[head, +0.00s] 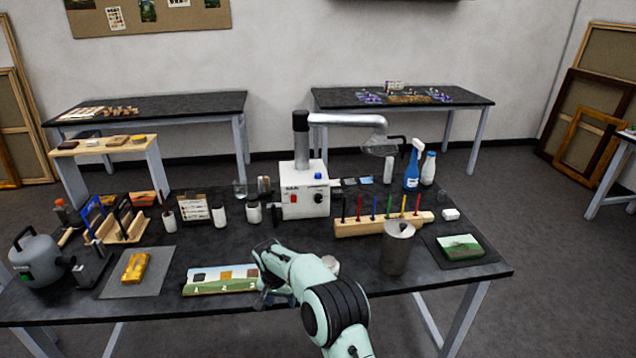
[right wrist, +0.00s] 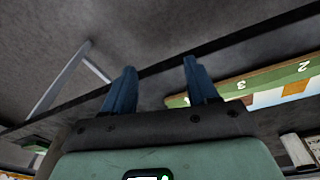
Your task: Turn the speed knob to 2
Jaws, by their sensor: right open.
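The white control box (head: 304,190) stands near the middle of the table with a silver extraction arm rising from it. Its front has a black round knob (head: 318,198), a red switch (head: 293,198) and a blue button (head: 318,176). The knob's setting is too small to read. My right gripper (head: 270,300) is low at the table's front edge, in front of the box and well apart from it. In the right wrist view its two blue fingers (right wrist: 159,66) are spread and nothing is between them. My left gripper is not in view.
A painted board (head: 220,280) lies just left of my right gripper; its numbers 2 and 3 show in the right wrist view (right wrist: 258,84). A metal canister (head: 397,250) and a wooden tool rack (head: 375,226) stand to the right. Jars (head: 254,212) stand left of the box.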

